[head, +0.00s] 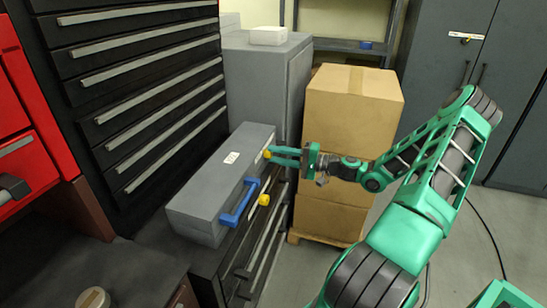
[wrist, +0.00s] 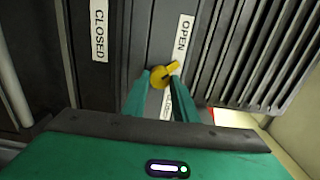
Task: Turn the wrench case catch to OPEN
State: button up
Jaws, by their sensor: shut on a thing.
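The wrench case (head: 222,180) is a long grey box with a blue handle (head: 240,202) on its front side. One yellow catch (wrist: 160,78) is between the fingertips of my gripper (wrist: 161,84), which is shut on it; the gripper also shows at the case's far end in the head view (head: 269,154). The catch's pointer tilts up and right, its tip beside the lower end of the OPEN label (wrist: 181,45). The CLOSED label (wrist: 98,30) is further left. Another pale label between my fingers is partly hidden. A second yellow catch (head: 264,200) is nearer, past the handle.
The case rests on a dark drawer cabinet (head: 258,262). A black drawer chest (head: 140,95) stands close on its left. Stacked cardboard boxes (head: 350,110) stand behind my gripper, and a grey cabinet (head: 262,75) stands behind the case. Floor shows right of the drawers.

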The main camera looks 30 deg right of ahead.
jog(key=o, duration=0.9)
jog(key=shift+f, duration=0.2)
jog(key=shift+o, duration=0.9)
jog(key=shift+r, duration=0.1)
jog(key=v, duration=1)
jog(key=shift+s+d, duration=0.3)
